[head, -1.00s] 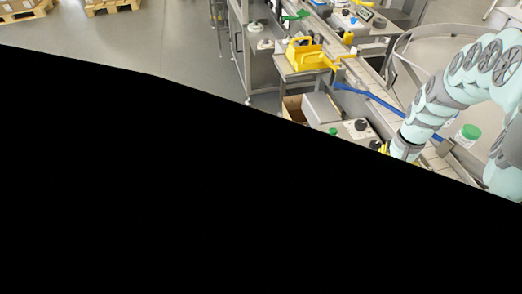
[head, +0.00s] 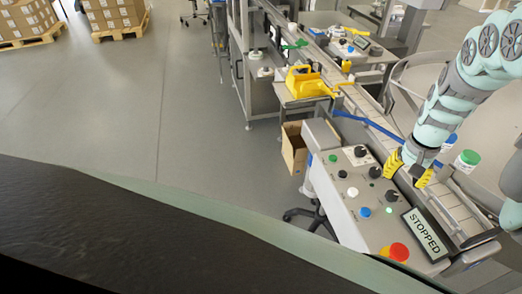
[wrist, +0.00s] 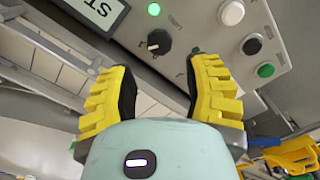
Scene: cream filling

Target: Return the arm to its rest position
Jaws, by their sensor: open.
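My gripper (head: 408,170) has yellow ridged fingers and hangs down from my pale green arm (head: 450,105) at the right of the head view. It is over the inner edge of the control panel, beside the conveyor. In the wrist view my gripper (wrist: 160,85) has its two fingers spread apart with nothing between them. The panel's face (wrist: 210,50) lies beyond the fingertips, with a black knob (wrist: 159,41) showing in the gap. I cannot tell whether a fingertip touches the panel.
The control panel (head: 335,215) carries several buttons, a red stop button (head: 397,251) and a display reading STOPPED (head: 425,235). A conveyor (head: 460,210) runs alongside it. A green-lidded jar (head: 466,161) stands near the arm. A yellow container (head: 303,82) is farther back. Open floor (head: 180,130) lies left.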

